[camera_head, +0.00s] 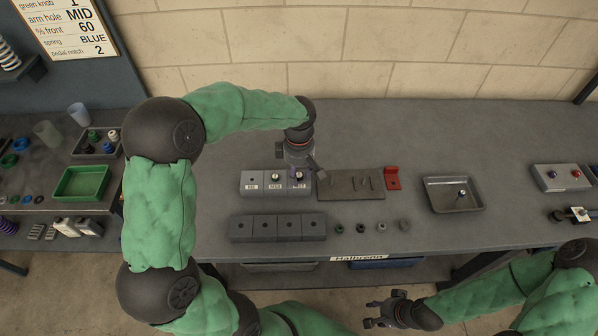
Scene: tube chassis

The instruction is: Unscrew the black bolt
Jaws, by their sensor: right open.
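A row of light grey labelled blocks (252,182) stands on the grey workbench (420,135). Small bolt heads show on top of the middle and right blocks; the one at the right block (298,186) looks dark, and its exact colour is hard to tell at this size. My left gripper (299,170) points down right over that right block and partly hides its top. I cannot tell whether its fingers are open, shut or touching the bolt. My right gripper (373,314) is open and empty, in front of the bench's front edge.
A dark row of blocks (278,228) stands in front, with several small nuts (362,228) to its right. A dark plate (350,184), a red bracket (393,179) and a tray (453,207) holding a bolt lie to the right. The bench's back right is clear.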

